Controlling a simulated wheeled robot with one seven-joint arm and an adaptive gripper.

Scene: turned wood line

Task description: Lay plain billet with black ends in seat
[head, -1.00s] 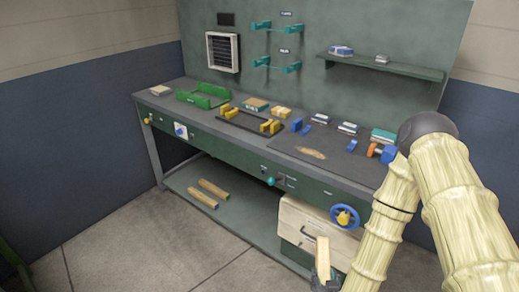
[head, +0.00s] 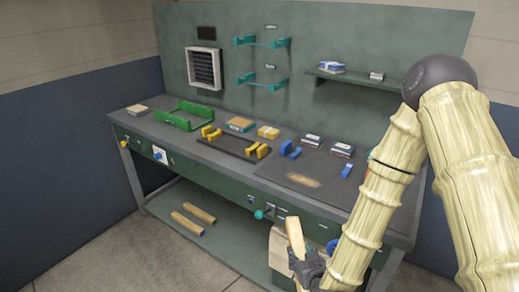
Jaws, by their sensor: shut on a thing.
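My gripper (head: 304,264) is shut on a pale plain wooden billet (head: 294,238), held upright and slightly tilted in front of the bench's lower front. The billet's upper end looks plain; its lower end is hidden in the jaws, so I cannot tell whether its ends are black. Possible seats on the bench top are a pair of yellow supports on a black base (head: 232,147), blue supports (head: 289,149) to their right, and a green cradle (head: 188,116) at the left. All three look empty. The task does not show which is the seat.
Two billets (head: 187,222) lie on the bench's lower shelf. Teal brackets (head: 262,78) hang on the back panel. Several small boxes (head: 341,149) stand along the bench top. A dark mat (head: 285,177) lies at the right. My arm covers the bench's right end.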

